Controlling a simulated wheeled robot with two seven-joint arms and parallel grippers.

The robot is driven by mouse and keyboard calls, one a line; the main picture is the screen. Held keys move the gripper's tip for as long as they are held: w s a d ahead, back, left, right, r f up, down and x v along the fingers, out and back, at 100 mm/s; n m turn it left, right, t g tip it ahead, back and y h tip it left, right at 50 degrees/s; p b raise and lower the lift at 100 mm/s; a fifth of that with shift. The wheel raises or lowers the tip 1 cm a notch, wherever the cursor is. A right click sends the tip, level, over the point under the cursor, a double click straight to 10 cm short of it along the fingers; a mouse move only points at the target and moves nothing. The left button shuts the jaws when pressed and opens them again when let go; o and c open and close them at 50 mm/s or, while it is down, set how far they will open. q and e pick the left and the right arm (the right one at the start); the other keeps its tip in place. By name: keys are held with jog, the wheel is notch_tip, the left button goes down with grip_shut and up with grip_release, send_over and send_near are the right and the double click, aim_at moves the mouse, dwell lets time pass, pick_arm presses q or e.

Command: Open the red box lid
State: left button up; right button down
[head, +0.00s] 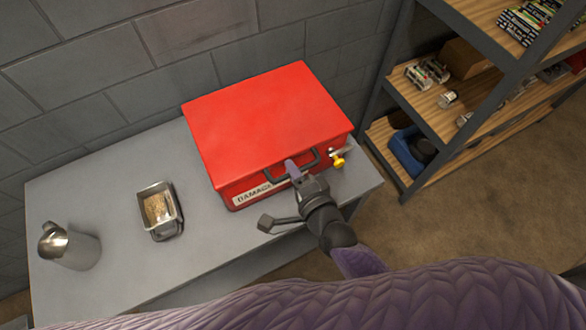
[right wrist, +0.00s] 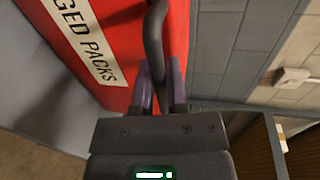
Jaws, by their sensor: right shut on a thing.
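The red box (head: 225,192) stands on the grey table against the wall. Its flat red lid (head: 265,115) looks closed. A white label on the front reads "DAMAGED PACKS" in the right wrist view (right wrist: 88,38); in the head view my gripper covers part of it. My right gripper (head: 292,169) is at the front edge of the box, shut on the dark handle (head: 313,162). In the right wrist view the handle (right wrist: 153,38) runs between the two purple fingers (right wrist: 162,92). My left gripper is not in view.
A yellow-ended latch or valve (head: 338,160) sticks out at the box's right front corner. A metal tin (head: 158,208) with grainy contents and a metal jug (head: 70,247) stand on the grey table (head: 110,190) to the left. A shelf rack (head: 440,150) stands close on the right.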

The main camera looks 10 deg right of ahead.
pick_arm(q)
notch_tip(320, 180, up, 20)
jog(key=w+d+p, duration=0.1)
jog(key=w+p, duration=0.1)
jog(key=p, duration=1.7)
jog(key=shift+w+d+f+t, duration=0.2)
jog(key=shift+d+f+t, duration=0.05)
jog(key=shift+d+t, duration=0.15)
pick_arm(e)
jog(key=w+a+r+g, duration=0.1)
jog(key=w+r, duration=0.1)
jog(key=r, duration=0.6)
jog(key=w+r+g, duration=0.1)
jog(key=w+r, duration=0.2)
jog(key=r, duration=0.5)
jog(key=shift+w+a+g+h, duration=0.15)
jog(key=shift+a+g+h, duration=0.15)
jog(key=shift+a+h, duration=0.1)
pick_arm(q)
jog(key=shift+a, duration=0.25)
pick_arm(e)
jog(key=c, duration=0.7)
grip_release()
pick_arm(q)
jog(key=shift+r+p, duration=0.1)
jog(key=shift+p, duration=0.25)
pick_arm(e)
jog(key=shift+o, duration=0.2)
